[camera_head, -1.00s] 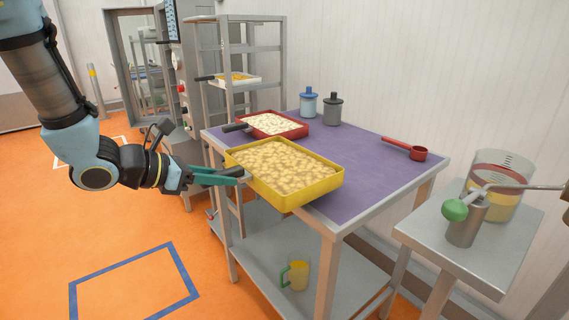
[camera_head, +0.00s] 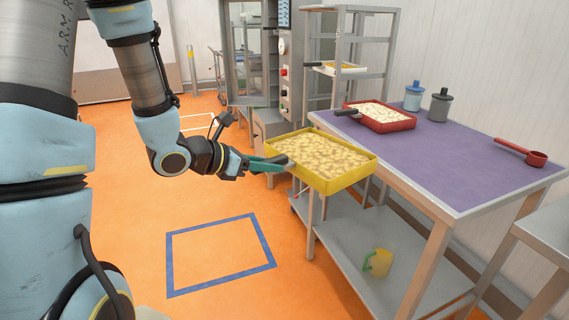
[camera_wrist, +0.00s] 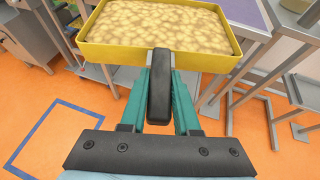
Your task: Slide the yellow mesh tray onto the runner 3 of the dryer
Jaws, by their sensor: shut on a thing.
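The yellow mesh tray (camera_head: 352,177), filled with pale pieces, is held level at the left edge of the purple-topped table. My gripper (camera_head: 270,163) is shut on the tray's dark handle, and its green fingers lie on either side of that handle. In the wrist view the yellow tray (camera_wrist: 110,52) is ahead of my gripper (camera_wrist: 160,90), with the black handle between the fingers. The dryer (camera_head: 254,60) appears to be the grey cabinet at the back, with an open front and control buttons. Its separate runners are too small to tell apart.
The purple-topped table (camera_head: 440,150) bears a red tray (camera_head: 402,125), two lidded jars and a red scoop (camera_head: 535,158). A grey rack (camera_head: 390,50) behind holds a white tray (camera_head: 345,69). A yellow mug (camera_head: 382,262) is on the lower shelf. Orange floor at left is open.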

